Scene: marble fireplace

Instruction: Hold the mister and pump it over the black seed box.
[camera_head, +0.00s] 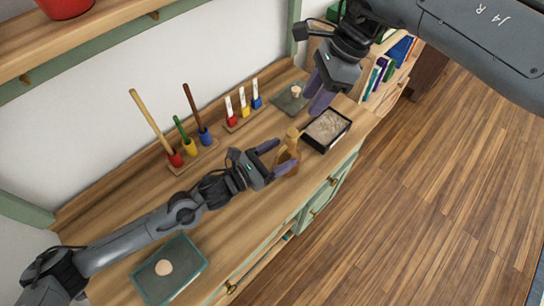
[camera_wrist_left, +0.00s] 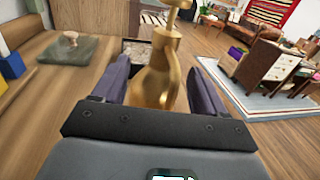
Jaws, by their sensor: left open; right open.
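The brass mister (camera_head: 287,153) stands upright on the wooden cabinet top. My left gripper (camera_head: 281,157) is open, with its two purple fingers on either side of the mister's body. In the left wrist view the mister (camera_wrist_left: 158,80) stands between the open fingers, its pump knob at the top edge of the picture. The black seed box (camera_head: 327,130), filled with pale brownish grains, lies just beyond the mister; in the left wrist view it is partly hidden behind the mister. My right gripper (camera_head: 318,95) is open and empty, above the worktop near the seed box.
A grey-green slab with a small knob (camera_head: 291,98) lies behind the seed box. A rack of coloured tools (camera_head: 192,154) and a rack of labelled markers (camera_head: 243,117) stand along the wall. A teal tray with a round disc (camera_head: 169,270) lies at front left. The cabinet's front edge drops to the floor.

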